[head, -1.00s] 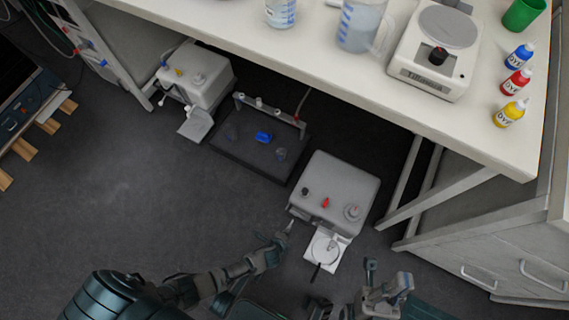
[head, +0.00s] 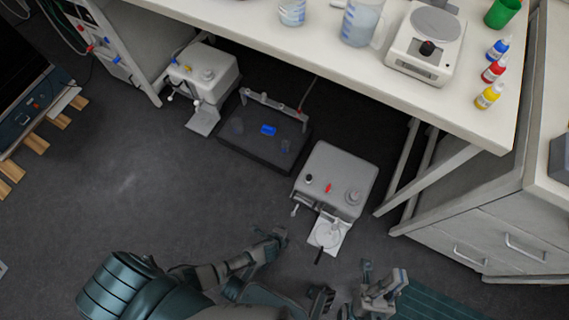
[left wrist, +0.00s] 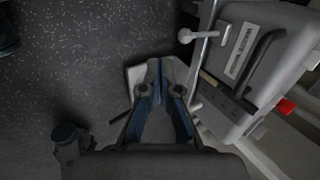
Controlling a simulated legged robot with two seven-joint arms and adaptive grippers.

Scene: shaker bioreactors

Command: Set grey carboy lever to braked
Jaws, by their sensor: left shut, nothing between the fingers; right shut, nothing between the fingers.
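The grey carboy (head: 343,168) is a boxy grey unit on the floor with a red knob on top. A small pale lever (head: 295,208) sticks out at its front left corner. In the left wrist view the carboy (left wrist: 285,85) is at the right, and its lever (left wrist: 193,36) shows a pale round-ended stem pointing left. My left gripper (head: 280,234) is shut and empty, below and left of the lever, apart from it. Its fingertips (left wrist: 158,72) show in the left wrist view. My right gripper (head: 367,267) is at the lower right, shut and clear of the carboy.
A white plate (head: 330,232) with a round dish lies before the carboy. A dark tray unit (head: 255,150) and a white carboy (head: 205,75) stand to its left. The bench (head: 330,60) overhangs behind, with a slanted leg at right.

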